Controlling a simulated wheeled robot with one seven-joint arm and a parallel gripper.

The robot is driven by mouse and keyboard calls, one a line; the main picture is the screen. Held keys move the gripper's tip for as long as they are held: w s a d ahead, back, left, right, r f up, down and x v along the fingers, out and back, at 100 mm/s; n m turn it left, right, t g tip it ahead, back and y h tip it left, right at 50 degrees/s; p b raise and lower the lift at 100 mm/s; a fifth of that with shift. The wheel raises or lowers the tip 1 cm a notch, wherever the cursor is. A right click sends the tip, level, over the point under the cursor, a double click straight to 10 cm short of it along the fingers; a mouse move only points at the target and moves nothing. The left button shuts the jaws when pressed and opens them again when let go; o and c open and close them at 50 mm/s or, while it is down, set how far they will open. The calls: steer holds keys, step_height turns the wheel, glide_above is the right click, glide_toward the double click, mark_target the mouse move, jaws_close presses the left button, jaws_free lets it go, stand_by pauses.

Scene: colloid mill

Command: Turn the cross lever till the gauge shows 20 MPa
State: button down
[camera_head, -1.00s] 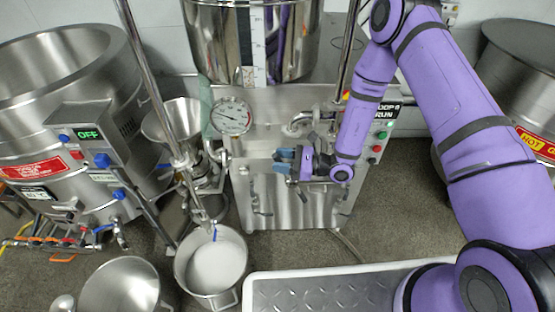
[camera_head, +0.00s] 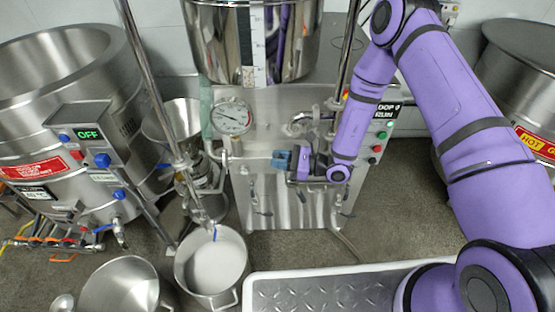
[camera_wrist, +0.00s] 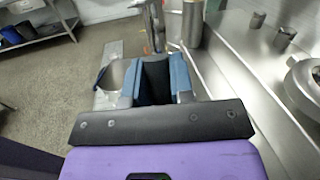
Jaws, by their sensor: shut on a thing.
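The round white pressure gauge (camera_head: 232,117) is on the left part of the steel machine front in the head view. Its dial faces me, but the numbers and exact reading are too small to tell. My gripper (camera_head: 281,159) is at the machine front, below and right of the gauge. Its blue fingers (camera_wrist: 157,82) are close together in the wrist view and shut on the cross lever.
A steel kettle (camera_head: 60,80) stands left. A pot of white liquid (camera_head: 213,265) sits on the floor under a spout. Slanted steel pipes (camera_head: 152,85) pass left of the gauge. The steel panel (camera_wrist: 235,60) lies close on the gripper's right in the wrist view.

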steer(key=shift+d+r+y, duration=0.2)
steer(key=shift+d+y, duration=0.4)
steer(key=shift+d, duration=0.05)
steer(key=c, duration=1)
jaws_free()
steer(key=shift+d, duration=0.1)
steer(key=v, duration=1)
steer(key=shift+s+d, duration=0.25)
steer(key=shift+f, duration=0.1)
